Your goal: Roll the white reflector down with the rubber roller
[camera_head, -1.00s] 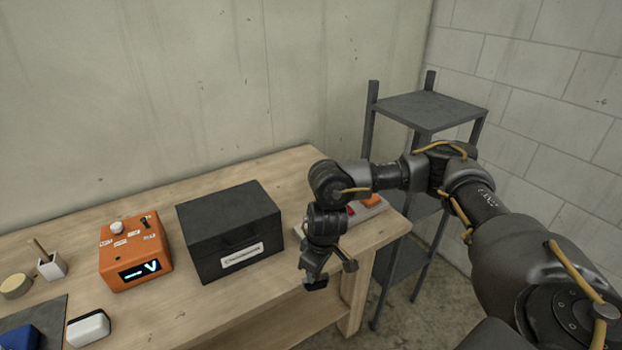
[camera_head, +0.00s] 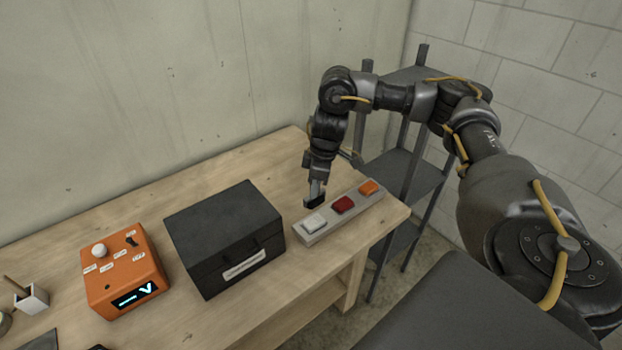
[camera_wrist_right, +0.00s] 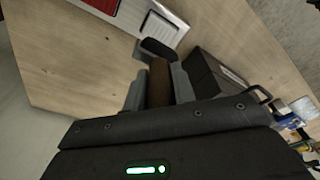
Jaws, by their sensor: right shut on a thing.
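A pale metal bar (camera_head: 326,229) lies near the right end of the bench. It carries the white reflector (camera_head: 313,222), a red one (camera_head: 343,204) and an orange one (camera_head: 369,187). My right gripper (camera_head: 317,186) points down just behind the white reflector. It is shut on the brown handle (camera_wrist_right: 159,82) of the rubber roller, whose black roller end (camera_head: 314,201) shows below the fingers. In the right wrist view the roller end (camera_wrist_right: 158,48) is close beside the white reflector (camera_wrist_right: 159,24). I cannot tell whether they touch. My left gripper is not in view.
A black lidded box (camera_head: 225,238) stands left of the bar. An orange device (camera_head: 124,270) with a lit display and a white pen holder (camera_head: 31,299) stand farther left. A grey shelf (camera_head: 404,165) stands beyond the bench's right end. The wood behind the bar is bare.

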